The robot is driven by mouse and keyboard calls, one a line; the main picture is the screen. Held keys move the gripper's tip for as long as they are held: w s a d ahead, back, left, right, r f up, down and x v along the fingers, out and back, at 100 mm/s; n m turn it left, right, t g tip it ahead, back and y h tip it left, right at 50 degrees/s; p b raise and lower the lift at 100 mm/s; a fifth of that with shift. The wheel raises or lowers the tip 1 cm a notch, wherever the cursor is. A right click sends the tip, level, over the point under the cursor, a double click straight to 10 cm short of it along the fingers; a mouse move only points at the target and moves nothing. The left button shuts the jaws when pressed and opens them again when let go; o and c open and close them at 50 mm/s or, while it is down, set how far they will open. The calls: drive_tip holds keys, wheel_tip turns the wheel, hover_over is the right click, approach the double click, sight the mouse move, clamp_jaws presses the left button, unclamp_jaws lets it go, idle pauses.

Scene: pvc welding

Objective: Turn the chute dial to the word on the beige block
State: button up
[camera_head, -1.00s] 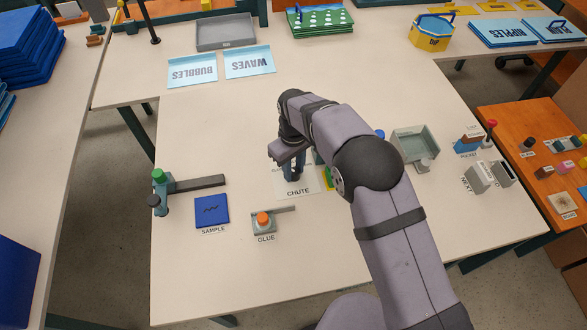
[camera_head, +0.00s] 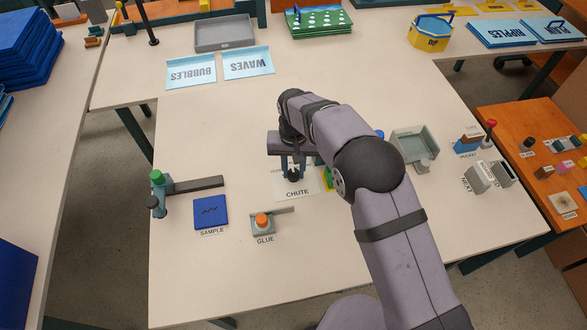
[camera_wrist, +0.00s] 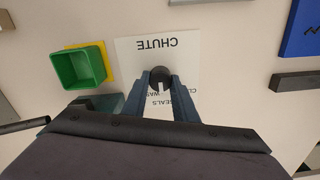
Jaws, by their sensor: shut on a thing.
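The chute dial is a small black round knob (camera_wrist: 160,76) on a white card (camera_wrist: 128,52) marked CHUTE. The dial (camera_head: 293,175) and card (camera_head: 297,188) also show in the head view. My gripper (camera_wrist: 160,80) has its two fingers on either side of the knob and is shut on it; it also shows in the head view (camera_head: 292,172). A pale mark on the knob points toward the gripper side of the card. Words there, including SEALS, are partly hidden by the fingers. I cannot make out a beige block with a readable word.
A green open box (camera_wrist: 79,66) on a yellow base stands beside the card. The blue SAMPLE tile (camera_head: 211,211) and GLUE station (camera_head: 263,222) lie to the left. A grey-green tray (camera_head: 414,145) is at the right. The table's front is largely clear.

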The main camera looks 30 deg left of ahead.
sight(294, 171)
idle(0.5)
drive_tip(key=o, duration=1)
drive_tip(key=shift+o, duration=0.2)
drive_tip(key=shift+r, duration=0.1)
wheel_tip(294, 171, up, 7)
drive_tip(key=shift+f+b, duration=0.1)
drive_tip(key=shift+b, duration=0.7)
drive_tip(key=shift+r, duration=0.25)
